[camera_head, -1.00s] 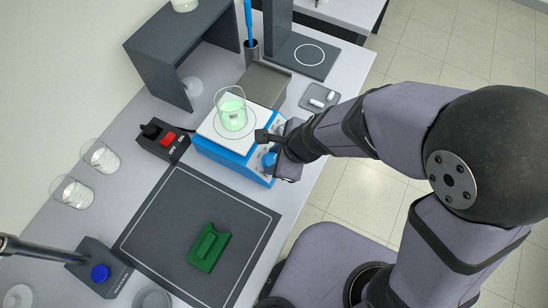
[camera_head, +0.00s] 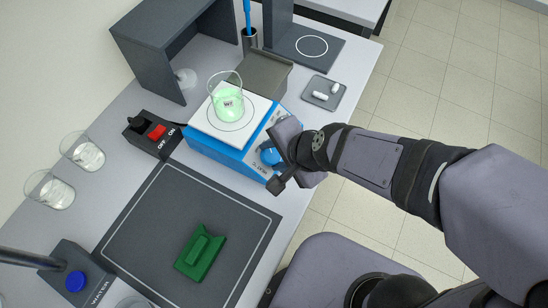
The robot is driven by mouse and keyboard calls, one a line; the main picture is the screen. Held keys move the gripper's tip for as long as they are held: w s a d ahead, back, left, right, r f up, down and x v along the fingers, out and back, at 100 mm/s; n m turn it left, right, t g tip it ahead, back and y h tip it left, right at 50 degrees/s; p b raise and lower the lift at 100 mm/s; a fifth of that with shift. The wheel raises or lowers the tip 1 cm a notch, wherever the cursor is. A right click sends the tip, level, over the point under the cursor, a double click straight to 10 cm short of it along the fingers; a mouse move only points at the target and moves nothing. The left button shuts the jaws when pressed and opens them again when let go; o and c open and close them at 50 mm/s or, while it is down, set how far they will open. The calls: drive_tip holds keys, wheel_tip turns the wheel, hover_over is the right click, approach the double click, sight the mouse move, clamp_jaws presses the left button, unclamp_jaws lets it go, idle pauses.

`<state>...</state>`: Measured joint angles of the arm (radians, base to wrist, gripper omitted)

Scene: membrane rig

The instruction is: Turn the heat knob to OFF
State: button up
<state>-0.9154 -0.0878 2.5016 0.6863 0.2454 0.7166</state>
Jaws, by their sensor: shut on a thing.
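The heat knob (camera_head: 268,153) is a blue round knob on the front panel of the blue hotplate (camera_head: 222,158), which has a white top. My gripper (camera_head: 276,158) is at this panel, shut on the knob. One dark finger end shows below the knob; the other finger is mostly hidden by the gripper body. A glass beaker (camera_head: 226,100) with pale green liquid stands upright on the hotplate top.
A switch box (camera_head: 150,138) with a red rocker marked OFF and ON is left of the hotplate. A green block (camera_head: 200,254) lies on the dark mat (camera_head: 150,225). A small grey tray (camera_head: 335,103) with white pieces is behind my gripper. Two glass beakers (camera_head: 82,152) stand at left.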

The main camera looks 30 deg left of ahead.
sight(275, 159)
drive_tip(key=n+b, duration=0.1)
drive_tip(key=b, duration=0.1)
drive_tip(key=n+b, duration=0.2)
drive_tip(key=shift+f+n+y, duration=0.3)
drive_tip(key=shift+y, duration=0.1)
drive_tip(key=shift+d+r+n+b, duration=0.1)
drive_tip(key=shift+r+n+b, duration=0.1)
drive_tip(key=shift+n+b, duration=1.25)
drive_tip(key=o, duration=1)
drive_tip(key=shift+o, duration=0.2)
drive_tip(key=shift+r, duration=0.1)
wheel_tip(275, 159, up, 10)
drive_tip(key=p, duration=1)
